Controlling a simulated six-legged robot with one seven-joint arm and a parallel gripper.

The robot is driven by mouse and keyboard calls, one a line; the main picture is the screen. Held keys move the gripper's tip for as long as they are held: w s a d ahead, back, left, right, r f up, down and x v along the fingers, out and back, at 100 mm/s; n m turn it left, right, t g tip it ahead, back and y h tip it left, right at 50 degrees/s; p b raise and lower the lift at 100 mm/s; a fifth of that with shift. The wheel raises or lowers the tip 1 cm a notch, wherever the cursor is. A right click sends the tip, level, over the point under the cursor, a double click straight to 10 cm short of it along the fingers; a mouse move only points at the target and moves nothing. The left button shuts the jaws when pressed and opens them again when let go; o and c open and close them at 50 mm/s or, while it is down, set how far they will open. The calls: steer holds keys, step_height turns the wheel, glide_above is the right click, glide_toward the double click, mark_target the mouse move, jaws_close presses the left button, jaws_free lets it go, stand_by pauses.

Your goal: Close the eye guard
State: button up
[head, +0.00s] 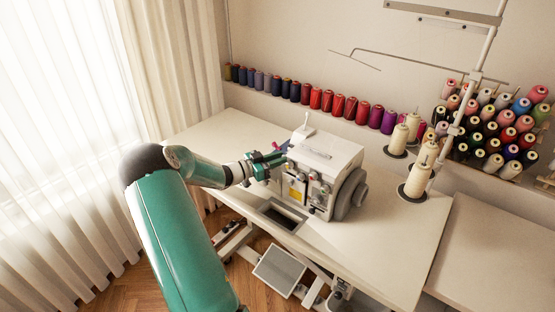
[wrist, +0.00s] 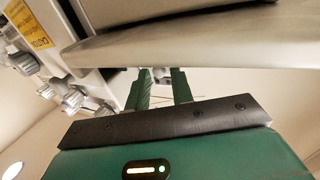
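The white sewing machine (head: 325,160) stands on the table, with a grey handwheel on its right side. My gripper (head: 273,160) is at its left end, close to it in the head view. In the wrist view, the two green fingers of my gripper (wrist: 160,80) are apart, with a gap between them. A pale machine part (wrist: 190,45) crosses above them and hides their tips. A small greyish thing shows between the fingers, too small to identify. I cannot make out the eye guard for sure; my gripper covers that end of the machine in the head view.
The white table (head: 375,240) has an opening in front of the machine and a pedal (head: 279,271) below. Cream thread cones (head: 416,180) and a thread stand pole (head: 470,85) are at the right. Coloured spools (head: 337,104) line the wall. The table's back left is clear.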

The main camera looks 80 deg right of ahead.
steer(key=v, duration=1.3)
steer(key=shift+w+a, duration=0.25)
steer(key=shift+a, duration=0.1)
